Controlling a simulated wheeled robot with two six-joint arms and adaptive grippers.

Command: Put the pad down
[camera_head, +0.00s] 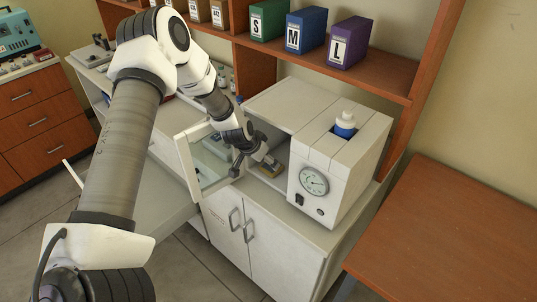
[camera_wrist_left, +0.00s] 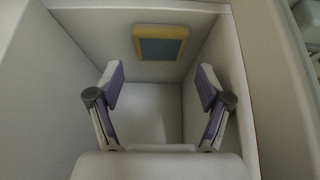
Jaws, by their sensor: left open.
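The pad, with a yellow frame and a blue-grey middle, shows in the left wrist view (camera_wrist_left: 160,43) inside the white chamber, ahead of the fingers. A gap shows between the fingertips and the pad. The white incubator (camera_head: 340,158) stands on a cabinet with its door (camera_head: 189,170) swung open to the left. My right gripper is not in view.
The incubator has a dial (camera_head: 314,182) on its front, and a white-capped blue bottle (camera_head: 345,124) is set in its top. Binders (camera_head: 306,30) stand on the shelf above. A bare wooden table (camera_head: 450,235) is at the right. Chamber walls flank the left gripper.

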